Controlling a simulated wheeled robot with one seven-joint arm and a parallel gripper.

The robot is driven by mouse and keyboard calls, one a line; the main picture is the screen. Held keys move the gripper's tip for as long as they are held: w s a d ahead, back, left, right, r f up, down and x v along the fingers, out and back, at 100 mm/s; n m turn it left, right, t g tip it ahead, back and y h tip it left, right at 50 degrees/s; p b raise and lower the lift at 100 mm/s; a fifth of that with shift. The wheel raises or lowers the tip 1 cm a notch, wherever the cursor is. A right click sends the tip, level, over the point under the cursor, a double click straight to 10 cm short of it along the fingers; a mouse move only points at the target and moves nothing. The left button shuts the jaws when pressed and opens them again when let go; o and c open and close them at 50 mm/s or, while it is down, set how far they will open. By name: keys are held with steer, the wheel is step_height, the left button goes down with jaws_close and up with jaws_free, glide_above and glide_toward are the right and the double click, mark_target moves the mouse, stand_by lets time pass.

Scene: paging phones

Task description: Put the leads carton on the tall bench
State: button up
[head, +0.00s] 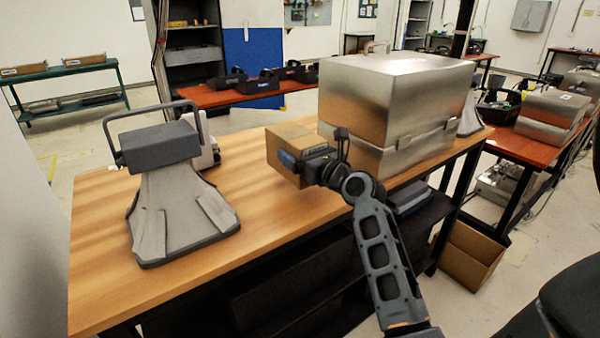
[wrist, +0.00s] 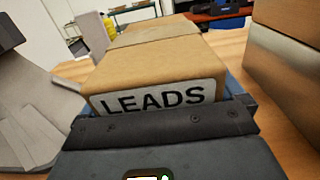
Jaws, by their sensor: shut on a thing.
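The leads carton (head: 290,138) is a small brown box in the head view, above or on the middle of the wooden-topped bench (head: 275,235). In the wrist view the carton (wrist: 160,62) fills the middle, with its white LEADS label facing me. My gripper (head: 300,160) is shut on the carton at its near end. The carton looks level. I cannot tell whether its underside touches the bench top, as the gripper and the carton hide that spot.
A large silver case (head: 395,100) stands close to the carton's right. A grey device with a handle (head: 170,190) stands to the left. A small white device (head: 205,145) is behind it. The bench's front middle is clear. An open brown box (head: 468,255) is on the floor.

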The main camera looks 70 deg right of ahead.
steer(key=shift+f+b, duration=0.5)
steer(key=shift+f, duration=1.75)
steer(key=shift+f, duration=0.15)
steer(key=o, duration=1.2)
steer(key=shift+c, duration=0.2)
steer(key=b+v, duration=0.1)
steer(key=v, duration=1.1)
steer(key=shift+b, duration=0.3)
